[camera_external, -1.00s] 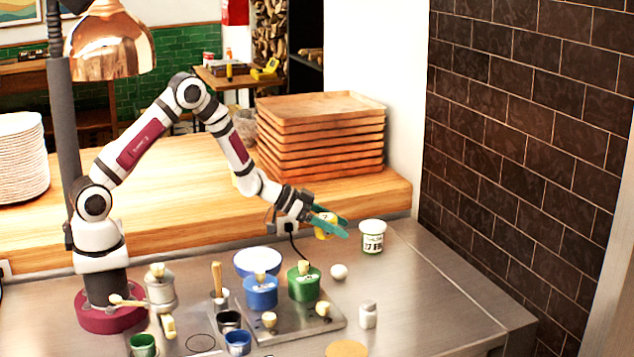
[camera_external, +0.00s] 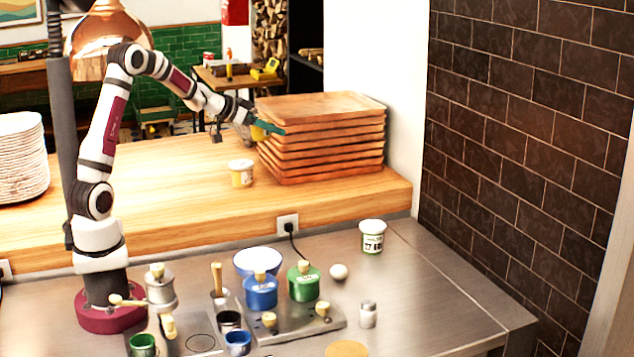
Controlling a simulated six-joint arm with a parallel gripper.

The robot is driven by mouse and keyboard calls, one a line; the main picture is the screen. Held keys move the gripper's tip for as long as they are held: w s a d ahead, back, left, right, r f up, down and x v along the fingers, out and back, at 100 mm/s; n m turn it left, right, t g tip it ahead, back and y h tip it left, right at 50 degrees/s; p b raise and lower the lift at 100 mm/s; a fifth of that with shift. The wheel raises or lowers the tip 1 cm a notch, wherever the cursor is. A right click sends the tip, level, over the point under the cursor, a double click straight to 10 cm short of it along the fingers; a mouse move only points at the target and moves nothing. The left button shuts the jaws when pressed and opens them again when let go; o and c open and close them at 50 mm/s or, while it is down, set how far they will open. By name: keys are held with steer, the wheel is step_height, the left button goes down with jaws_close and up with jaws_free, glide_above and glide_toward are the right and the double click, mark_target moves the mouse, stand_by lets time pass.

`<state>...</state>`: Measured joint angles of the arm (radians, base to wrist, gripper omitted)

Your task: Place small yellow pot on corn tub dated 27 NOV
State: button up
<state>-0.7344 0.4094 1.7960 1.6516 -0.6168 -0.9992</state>
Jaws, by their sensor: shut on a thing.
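My gripper (camera_external: 268,129), with green fingers, is shut on the small yellow pot (camera_external: 257,132). It holds the pot in the air above the wooden counter, in front of the tray stack. The pot is mostly hidden by the fingers. A white-lidded tub with a yellow band (camera_external: 241,174) stands upright on the wooden counter, below and slightly left of the gripper. Its label is too small to read. A white-lidded tub with a green band (camera_external: 372,238) stands on the steel table at the right; its label shows "27" and an unclear month.
A stack of wooden trays (camera_external: 322,150) stands close to the right of my gripper. The wooden counter left of the yellow-banded tub is clear.

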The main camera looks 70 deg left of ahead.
glide_above(250, 161)
steer(key=shift+y, duration=0.3)
steer(key=f, duration=0.6)
steer(key=shift+s+d+f, duration=0.1)
steer(key=shift+d, duration=0.2)
steer(key=shift+a+f, duration=0.15)
steer(key=shift+f, duration=0.95)
steer(key=shift+a+f, duration=0.1)
steer(key=shift+f, duration=0.95)
steer(key=shift+f, duration=0.1)
steer(key=o, duration=1.5)
